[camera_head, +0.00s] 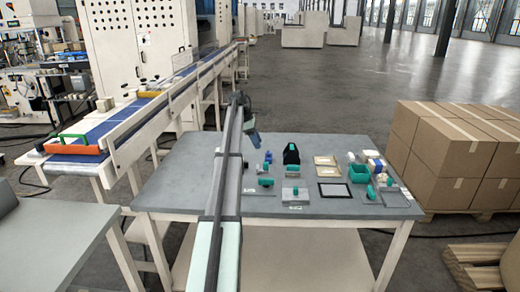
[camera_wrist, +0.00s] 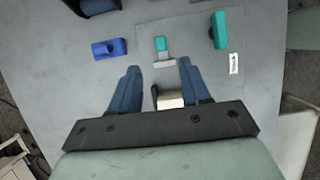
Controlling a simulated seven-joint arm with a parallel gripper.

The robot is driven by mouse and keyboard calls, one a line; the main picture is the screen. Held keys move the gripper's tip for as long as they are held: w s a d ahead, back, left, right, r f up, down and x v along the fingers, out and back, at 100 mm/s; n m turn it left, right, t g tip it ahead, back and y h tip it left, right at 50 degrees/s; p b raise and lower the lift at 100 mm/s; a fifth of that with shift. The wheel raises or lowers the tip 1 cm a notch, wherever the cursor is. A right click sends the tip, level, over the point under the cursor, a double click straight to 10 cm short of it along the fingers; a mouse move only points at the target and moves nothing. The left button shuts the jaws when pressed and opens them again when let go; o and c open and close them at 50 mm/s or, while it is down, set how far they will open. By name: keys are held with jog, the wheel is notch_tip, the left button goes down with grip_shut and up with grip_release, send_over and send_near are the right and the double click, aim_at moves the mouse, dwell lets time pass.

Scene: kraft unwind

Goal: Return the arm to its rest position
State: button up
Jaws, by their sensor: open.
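My gripper (camera_head: 254,139) is above the left half of the grey table (camera_head: 180,180), at the end of my long arm, which reaches away from the camera. In the wrist view, my gripper (camera_wrist: 158,66) has its two blue fingers spread apart, with nothing held between them. Below the fingers, a cream block with a dark part (camera_wrist: 170,100) shows partly; the gripper's dark crossbar hides the rest. A blue piece (camera_wrist: 110,48), a grey piece with a teal top (camera_wrist: 162,50) and a teal piece (camera_wrist: 220,31) lie on the tabletop ahead of the fingers.
A black holder (camera_head: 291,154), a black-framed panel (camera_head: 333,192) and a teal bin (camera_head: 359,173) stand right of my arm. Stacked cartons (camera_head: 450,150) flank the table's right side. A blue conveyor (camera_head: 120,125) runs along its left. The table's front strip looks mostly clear.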

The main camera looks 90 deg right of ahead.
jog(key=shift+w+r, duration=0.2)
jog(key=shift+r, duration=0.35)
